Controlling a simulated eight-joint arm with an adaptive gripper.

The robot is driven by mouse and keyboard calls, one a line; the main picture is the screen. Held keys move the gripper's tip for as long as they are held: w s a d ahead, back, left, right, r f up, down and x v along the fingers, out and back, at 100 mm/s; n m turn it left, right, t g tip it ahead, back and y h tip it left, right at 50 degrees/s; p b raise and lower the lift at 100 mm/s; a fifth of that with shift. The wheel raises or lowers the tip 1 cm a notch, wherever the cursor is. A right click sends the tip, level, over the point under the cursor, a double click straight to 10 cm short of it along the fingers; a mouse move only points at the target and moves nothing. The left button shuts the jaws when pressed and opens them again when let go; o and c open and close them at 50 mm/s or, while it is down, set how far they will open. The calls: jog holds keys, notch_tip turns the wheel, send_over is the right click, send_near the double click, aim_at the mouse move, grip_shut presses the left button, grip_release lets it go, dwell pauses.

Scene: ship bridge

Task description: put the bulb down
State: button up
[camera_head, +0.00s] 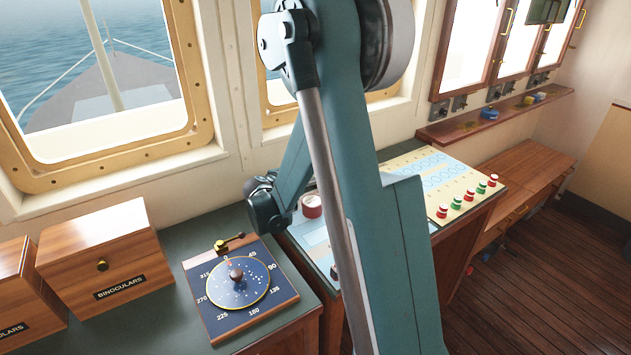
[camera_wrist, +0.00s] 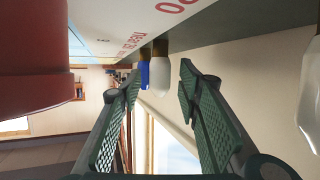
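In the wrist view, my gripper (camera_wrist: 161,82) has its two green-padded fingers spread apart. A white bulb (camera_wrist: 160,83) shows in the gap between the fingertips, with visible space on its right side. A blue bulb (camera_wrist: 143,75) is just left of it, near the left fingertip. Both are at the edge of a pale lettered panel (camera_wrist: 110,22). Another white bulb-like shape (camera_wrist: 312,95) is cut off at the right edge. I cannot tell which bulb is the task's. In the camera_head view, my arm hides the fingers and the bulbs.
A large red cylinder (camera_wrist: 60,50) fills the wrist view's upper left; a red knob (camera_head: 311,206) shows beside my arm on the console. A compass dial board (camera_head: 240,287) and binocular boxes (camera_head: 103,255) stand left. A panel with red and green buttons (camera_head: 468,198) is right.

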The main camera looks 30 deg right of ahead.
jog(key=shift+w+d+f, duration=0.15)
jog(key=shift+d, duration=0.25)
jog(key=c, duration=0.9)
